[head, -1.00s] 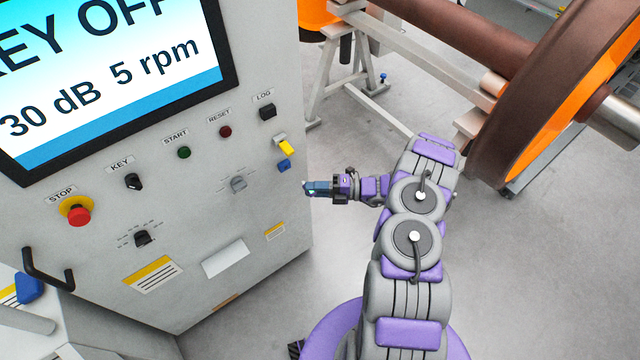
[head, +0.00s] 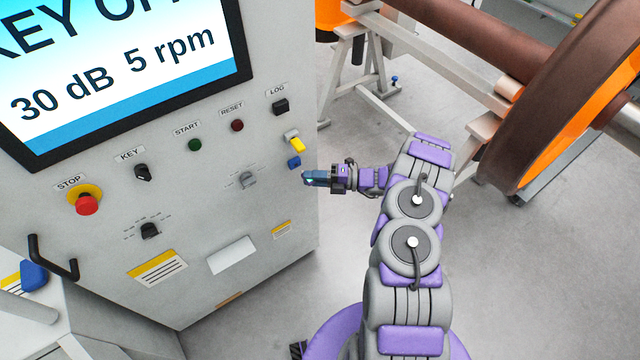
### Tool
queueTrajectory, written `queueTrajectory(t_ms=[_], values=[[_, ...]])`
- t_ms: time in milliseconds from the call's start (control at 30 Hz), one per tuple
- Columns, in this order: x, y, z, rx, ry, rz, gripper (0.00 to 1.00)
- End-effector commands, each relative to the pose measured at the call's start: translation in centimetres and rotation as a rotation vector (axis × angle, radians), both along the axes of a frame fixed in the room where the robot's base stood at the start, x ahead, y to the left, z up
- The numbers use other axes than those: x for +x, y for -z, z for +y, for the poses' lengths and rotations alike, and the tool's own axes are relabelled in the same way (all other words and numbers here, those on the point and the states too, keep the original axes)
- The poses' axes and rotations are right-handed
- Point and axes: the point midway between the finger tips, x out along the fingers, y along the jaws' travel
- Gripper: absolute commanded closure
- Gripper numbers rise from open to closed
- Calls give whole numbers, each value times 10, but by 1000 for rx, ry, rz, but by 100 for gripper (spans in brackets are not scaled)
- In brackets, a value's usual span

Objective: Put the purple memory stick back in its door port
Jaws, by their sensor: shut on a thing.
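My gripper (head: 312,177) is at the end of my purple and grey arm, just right of the cabinet's front right edge in the head view. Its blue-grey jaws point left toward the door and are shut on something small. The purple memory stick is mostly hidden between the jaws, and its colour cannot be made out. On the cabinet door (head: 205,235), a yellow piece (head: 295,144) and a blue piece (head: 294,162) stick out up and to the left of the gripper. An empty port cannot be made out. The jaws look close to the door; contact cannot be told.
The door also carries a LOG switch (head: 281,107), a grey knob (head: 247,180), a red stop button (head: 87,204), a key switch (head: 143,172) and a screen (head: 120,70). A wheelset (head: 540,110) on a pale frame stands at the back right.

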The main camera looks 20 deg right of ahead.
Motion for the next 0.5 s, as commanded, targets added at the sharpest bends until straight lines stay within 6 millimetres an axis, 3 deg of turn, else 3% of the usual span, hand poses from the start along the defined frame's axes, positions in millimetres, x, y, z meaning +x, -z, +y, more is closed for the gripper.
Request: queueTrajectory(t_ms=[500], values=[[12,0,-1,9,-1,2,100]])
